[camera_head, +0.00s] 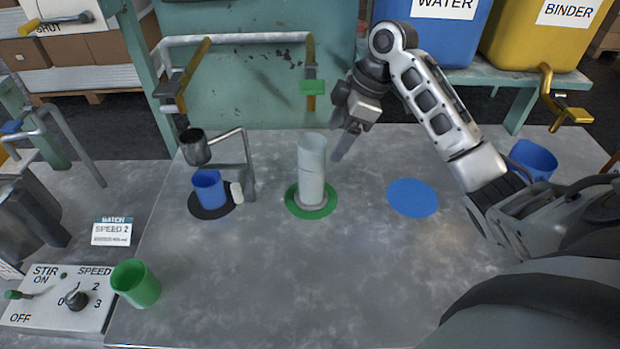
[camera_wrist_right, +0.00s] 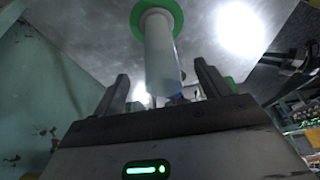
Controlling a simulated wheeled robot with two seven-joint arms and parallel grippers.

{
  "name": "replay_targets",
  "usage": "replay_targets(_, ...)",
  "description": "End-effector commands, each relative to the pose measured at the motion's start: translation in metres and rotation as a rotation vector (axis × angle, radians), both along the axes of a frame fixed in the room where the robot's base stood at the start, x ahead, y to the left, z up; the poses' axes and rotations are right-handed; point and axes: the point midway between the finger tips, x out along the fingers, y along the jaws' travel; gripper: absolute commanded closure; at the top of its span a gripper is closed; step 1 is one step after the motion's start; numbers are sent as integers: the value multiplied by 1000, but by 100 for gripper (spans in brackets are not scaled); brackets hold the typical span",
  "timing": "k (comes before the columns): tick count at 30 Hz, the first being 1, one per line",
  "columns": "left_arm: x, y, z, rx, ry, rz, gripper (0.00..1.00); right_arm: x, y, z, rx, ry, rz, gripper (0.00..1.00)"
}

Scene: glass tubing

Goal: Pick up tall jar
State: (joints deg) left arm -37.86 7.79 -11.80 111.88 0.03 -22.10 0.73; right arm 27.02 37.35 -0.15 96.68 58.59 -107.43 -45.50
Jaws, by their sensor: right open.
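The tall jar (camera_head: 311,170) is a pale, frosted cylinder standing upright on a green disc (camera_head: 325,209) in the middle of the table. My right gripper (camera_head: 344,143) is beside the jar's upper part, to its right, with its fingers pointing down and apart from the jar in the head view. In the right wrist view the jar (camera_wrist_right: 160,52) shows ahead, lined up between the two open fingers (camera_wrist_right: 162,85). The gripper holds nothing. My left gripper is not in view.
A blue cup (camera_head: 209,190) stands left of the jar on a black disc, below a small dark cup (camera_head: 195,147) on a bracket. A flat blue disc (camera_head: 412,197) lies to the right. A green cup (camera_head: 135,284) and another blue cup (camera_head: 532,160) stand farther out. The front table is clear.

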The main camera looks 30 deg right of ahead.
Motion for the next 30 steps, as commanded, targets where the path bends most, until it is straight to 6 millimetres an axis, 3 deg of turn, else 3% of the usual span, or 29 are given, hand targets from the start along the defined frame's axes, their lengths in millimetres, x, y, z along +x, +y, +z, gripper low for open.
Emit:
replay_targets(3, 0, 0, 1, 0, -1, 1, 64, 4, 7, -17, 3, 2, -1, 24)
replay_targets(11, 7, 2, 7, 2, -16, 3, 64, 8, 14, -34, 2, 3, 0, 24)
replay_targets(18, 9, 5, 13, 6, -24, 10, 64, 16, 26, -66, 3, 2, -1, 24)
replay_targets(28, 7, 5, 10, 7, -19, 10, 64, 18, 28, -74, -1, 1, 0, 24)
replay_targets(30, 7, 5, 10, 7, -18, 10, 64, 18, 28, -74, -1, 1, 0, 44)
